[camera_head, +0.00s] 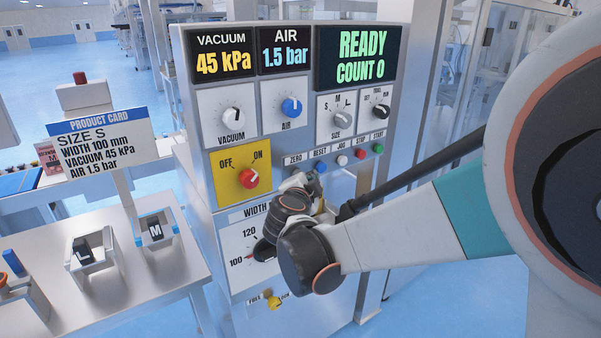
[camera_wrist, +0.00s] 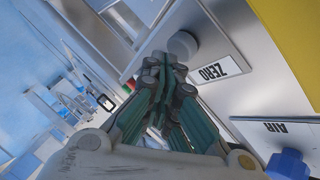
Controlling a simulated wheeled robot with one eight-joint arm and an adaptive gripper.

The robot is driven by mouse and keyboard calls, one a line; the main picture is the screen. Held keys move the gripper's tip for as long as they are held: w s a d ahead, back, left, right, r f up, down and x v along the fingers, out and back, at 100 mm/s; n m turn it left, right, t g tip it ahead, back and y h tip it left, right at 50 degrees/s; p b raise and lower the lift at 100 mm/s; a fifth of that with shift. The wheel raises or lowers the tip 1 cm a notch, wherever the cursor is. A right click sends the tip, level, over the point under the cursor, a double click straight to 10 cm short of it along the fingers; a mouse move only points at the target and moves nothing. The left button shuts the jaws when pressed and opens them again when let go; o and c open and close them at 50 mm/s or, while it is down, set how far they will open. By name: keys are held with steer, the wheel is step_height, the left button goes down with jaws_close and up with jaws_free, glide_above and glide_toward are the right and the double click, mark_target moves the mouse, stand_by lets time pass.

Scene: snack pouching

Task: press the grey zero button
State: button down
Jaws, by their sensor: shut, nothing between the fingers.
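The grey zero button (camera_wrist: 182,45) is a round grey cap beside its ZERO label (camera_wrist: 213,71) in the wrist view. My gripper (camera_wrist: 161,66) is shut and empty, its fingertips just beside the button in the picture. I cannot tell whether they touch it. In the head view my gripper (camera_head: 298,182) is in front of the panel under the ZERO label (camera_head: 296,160), and it covers the spot where the grey button sits.
The blue button (camera_head: 320,168), white button (camera_head: 342,160), red button (camera_head: 360,153) and green button (camera_head: 378,148) sit to the right. A yellow OFF/ON switch panel (camera_head: 226,186) is left of my gripper. The display (camera_head: 358,58) reads READY, COUNT 0.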

steer(key=shift+s+d, duration=0.1)
steer(key=shift+s, duration=0.1)
steer(key=s+d, duration=0.3)
steer(key=s, duration=0.2)
steer(key=shift+d, duration=0.2)
stand_by(0.4)
stand_by(0.5)
